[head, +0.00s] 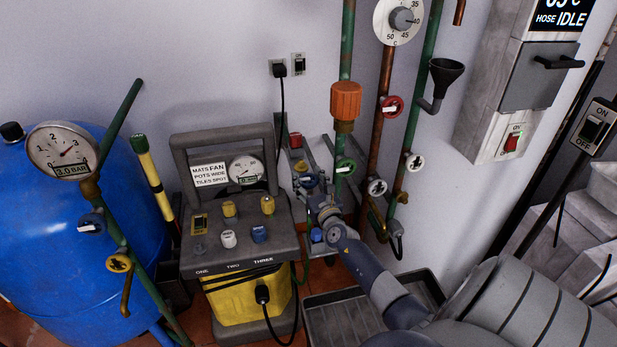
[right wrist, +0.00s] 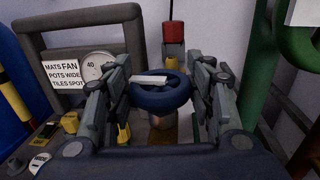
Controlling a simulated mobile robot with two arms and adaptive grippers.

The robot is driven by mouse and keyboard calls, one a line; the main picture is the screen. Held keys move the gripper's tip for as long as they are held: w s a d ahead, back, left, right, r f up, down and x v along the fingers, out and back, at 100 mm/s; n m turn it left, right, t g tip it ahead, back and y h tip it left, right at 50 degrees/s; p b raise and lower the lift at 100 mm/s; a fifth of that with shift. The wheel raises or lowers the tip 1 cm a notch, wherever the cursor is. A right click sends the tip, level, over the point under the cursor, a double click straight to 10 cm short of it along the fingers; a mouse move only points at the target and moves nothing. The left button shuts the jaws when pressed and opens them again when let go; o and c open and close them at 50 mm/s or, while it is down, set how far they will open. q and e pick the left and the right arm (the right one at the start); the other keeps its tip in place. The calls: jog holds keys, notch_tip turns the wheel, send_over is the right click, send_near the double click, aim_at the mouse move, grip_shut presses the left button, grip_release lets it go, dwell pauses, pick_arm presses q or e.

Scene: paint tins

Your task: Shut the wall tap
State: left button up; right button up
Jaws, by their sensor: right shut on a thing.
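A dark blue round tap handle with a white bar across its top sits between my right fingers in the right wrist view (right wrist: 160,95). A brassy stem shows under it. In the head view, the blue handle (head: 308,181) is small and partly covered by my gripper. My right gripper (head: 318,203) reaches in from the lower right and is shut on this handle, with one finger on each side in the right wrist view (right wrist: 163,100). My left gripper is not in view.
The grey and yellow machine (head: 240,236) stands to the left. A red-topped object (head: 296,139) is behind. A dark tray (head: 345,316) lies below my arm.

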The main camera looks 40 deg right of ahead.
jog(key=m+h+p, duration=0.1)
jog(key=m+g+h+p, duration=0.1)
jog(key=h+p, duration=0.1)
jog(key=shift+w+a+r+g, duration=0.1)
jog(key=shift+a+r+g, duration=0.1)
jog(key=shift+g, duration=0.1)
jog(key=shift+f+m+g+h, duration=0.1)
jog(key=shift+m+g+h, duration=0.2)
jog(key=shift+m+h, duration=0.25)
jog(key=shift+f+m+g+h, duration=0.25)
jog(key=shift+m+g+h, duration=0.7)
jog(key=shift+h, duration=0.1)
jog(key=shift+m+g+h+b, duration=0.4)
jog(key=shift+g+h, duration=0.1)
jog(key=shift+g, duration=0.05)
jog(key=m+g+h+b, duration=0.1)
jog(key=m+g+b, duration=0.1)
jog(key=m+g+h+b, duration=0.1)
jog(key=g+h+b, duration=0.1)
jog(key=g+b, duration=0.1)
jog(key=shift+w+f+m, duration=0.1)
jog(key=shift+f+m, duration=0.05)
jog(key=shift+m, duration=0.25)
jog(key=shift+r+m+g+h+b, duration=0.25)
jog(key=shift+m+g+b, duration=0.55)
jog(key=shift+g+b, duration=0.4)
